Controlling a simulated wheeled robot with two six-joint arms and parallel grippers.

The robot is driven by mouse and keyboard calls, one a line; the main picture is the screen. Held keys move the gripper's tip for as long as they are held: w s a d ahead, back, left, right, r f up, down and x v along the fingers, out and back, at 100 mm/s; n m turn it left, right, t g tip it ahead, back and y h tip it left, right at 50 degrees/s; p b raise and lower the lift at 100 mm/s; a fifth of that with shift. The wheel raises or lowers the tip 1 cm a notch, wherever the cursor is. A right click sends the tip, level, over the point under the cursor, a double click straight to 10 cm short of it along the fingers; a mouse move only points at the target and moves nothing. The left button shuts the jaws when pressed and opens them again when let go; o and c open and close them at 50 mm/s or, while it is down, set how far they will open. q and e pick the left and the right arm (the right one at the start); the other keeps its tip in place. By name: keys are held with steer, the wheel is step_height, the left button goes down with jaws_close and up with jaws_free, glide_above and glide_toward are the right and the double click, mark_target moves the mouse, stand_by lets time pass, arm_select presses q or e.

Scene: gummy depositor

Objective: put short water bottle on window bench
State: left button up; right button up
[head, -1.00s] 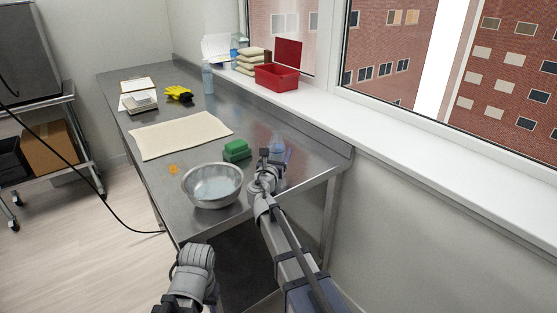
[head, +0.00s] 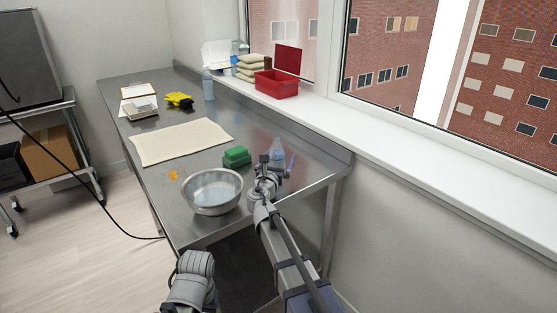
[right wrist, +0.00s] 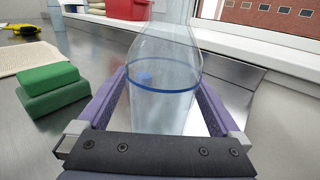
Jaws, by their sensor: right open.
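A clear, bluish short water bottle (head: 278,149) stands on the metal table near its right end. It fills the middle of the right wrist view (right wrist: 165,105), with a dark blue band around it and its top cut off. My right gripper (head: 274,165) is at the bottle. Its purple fingers are open, one on each side of the bottle; contact cannot be made out. The window bench (head: 400,135) is the white sill along the window, beyond and above the table. My left gripper is not visible; only part of my left arm shows at the bottom.
A steel bowl (head: 212,192) and green sponges (head: 237,157) stand left of the bottle.

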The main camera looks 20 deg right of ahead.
mark_target(276, 161)
steer(key=v, duration=0.7)
steer(key=shift+s+a+r, duration=0.1)
steer(key=shift+s, duration=0.1)
